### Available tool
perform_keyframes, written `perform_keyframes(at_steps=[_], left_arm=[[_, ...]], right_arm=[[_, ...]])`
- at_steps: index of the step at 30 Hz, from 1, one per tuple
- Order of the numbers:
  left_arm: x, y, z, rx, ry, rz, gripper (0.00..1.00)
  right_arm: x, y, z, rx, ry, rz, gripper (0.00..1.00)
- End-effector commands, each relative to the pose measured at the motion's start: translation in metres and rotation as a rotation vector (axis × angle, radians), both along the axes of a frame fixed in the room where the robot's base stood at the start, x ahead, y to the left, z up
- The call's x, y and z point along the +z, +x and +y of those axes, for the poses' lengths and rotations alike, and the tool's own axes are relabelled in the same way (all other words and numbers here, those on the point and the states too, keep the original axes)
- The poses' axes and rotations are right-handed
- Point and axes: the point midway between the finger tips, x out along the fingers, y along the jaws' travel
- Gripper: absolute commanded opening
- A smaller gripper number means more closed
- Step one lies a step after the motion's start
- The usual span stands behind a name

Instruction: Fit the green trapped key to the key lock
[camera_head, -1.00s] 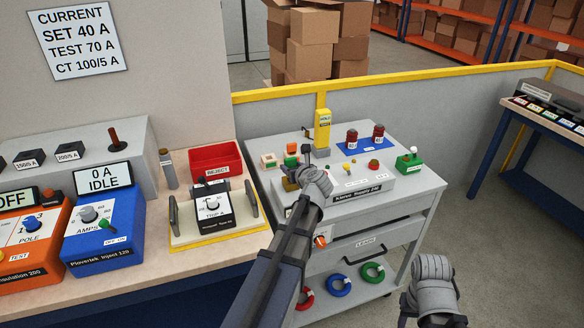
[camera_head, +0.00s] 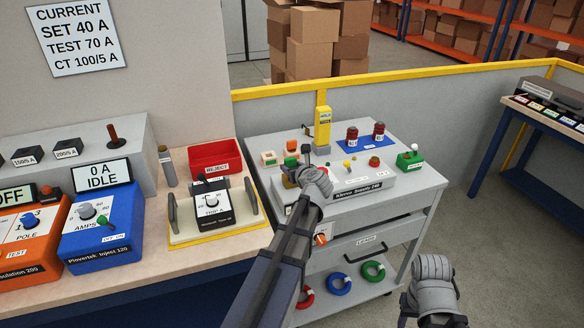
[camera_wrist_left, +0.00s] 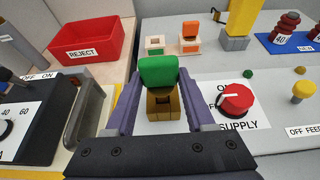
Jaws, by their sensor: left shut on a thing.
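The green trapped key (camera_wrist_left: 158,72) is between the fingers of my left gripper (camera_wrist_left: 156,90) in the left wrist view. The gripper is shut on it. The brass key lock (camera_wrist_left: 168,104) is directly below the key, on the grey supply unit. Whether the key is in the lock or just above it I cannot tell. In the head view my left gripper (camera_head: 301,172) is over the left end of the supply unit (camera_head: 362,186); it hides most of the brass lock and the key. My right gripper (camera_head: 433,275) is low at the right, its fingertips unclear.
A red selector knob (camera_wrist_left: 236,100) is right of the lock. A red reject bin (camera_head: 215,157) and tester (camera_head: 212,209) are on the bench at left. The cart's right side has a green box (camera_head: 410,161).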

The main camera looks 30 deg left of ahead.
Motion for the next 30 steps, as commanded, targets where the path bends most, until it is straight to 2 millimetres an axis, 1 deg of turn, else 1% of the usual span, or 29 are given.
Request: perform_keyframes(at_steps=[30], left_arm=[[-0.026,0.000,0.000,0.000,0.000,0.000,0.00]], right_arm=[[-0.026,0.000,0.000,0.000,0.000,0.000,0.50]])
